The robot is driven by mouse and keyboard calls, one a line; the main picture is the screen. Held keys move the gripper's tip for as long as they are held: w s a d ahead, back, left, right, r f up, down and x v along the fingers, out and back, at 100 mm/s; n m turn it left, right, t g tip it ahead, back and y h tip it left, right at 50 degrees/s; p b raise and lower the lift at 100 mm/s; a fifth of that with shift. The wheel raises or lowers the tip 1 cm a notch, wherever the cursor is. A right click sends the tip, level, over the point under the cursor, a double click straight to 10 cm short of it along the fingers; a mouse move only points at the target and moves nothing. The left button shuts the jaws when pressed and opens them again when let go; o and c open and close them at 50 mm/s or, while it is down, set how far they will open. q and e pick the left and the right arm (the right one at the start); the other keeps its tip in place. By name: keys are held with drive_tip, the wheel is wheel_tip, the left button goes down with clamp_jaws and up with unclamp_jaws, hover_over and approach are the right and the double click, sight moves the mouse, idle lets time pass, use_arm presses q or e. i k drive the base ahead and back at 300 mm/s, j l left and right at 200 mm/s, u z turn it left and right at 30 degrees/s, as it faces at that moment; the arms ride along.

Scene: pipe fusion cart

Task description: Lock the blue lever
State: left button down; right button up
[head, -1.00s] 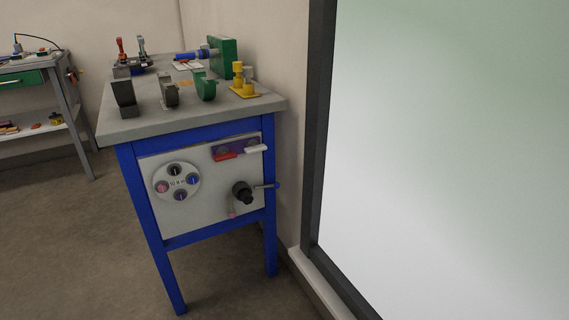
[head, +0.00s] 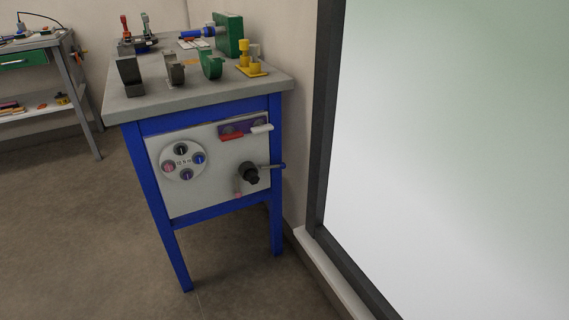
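A blue lever (head: 272,166) sticks out to the right from a black round hub (head: 249,173) on the white front panel (head: 213,207) of the cart (head: 127,108). It lies about level and reaches past the right front leg. A red lever (head: 231,137) and a white lever (head: 262,128) sit on a purple plate higher on the panel. Another blue part (head: 196,33) lies on the cart top near the green block. Neither of my grippers is in view.
Clamps and a yellow fitting (head: 251,66) stand on the cart top. A wall and a large framed pale pane (head: 450,160) are close on the right. A second bench (head: 40,70) stands at the far left. The floor at the left front is clear.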

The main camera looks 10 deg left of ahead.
sight(282, 165)
drive_tip(key=i+j+z, duration=0.15)
drive_tip(key=z, duration=0.25)
drive_tip(key=i+j+z, duration=0.1)
drive_tip(key=j+z, duration=0.65)
drive_tip(key=i+l+u, duration=0.05)
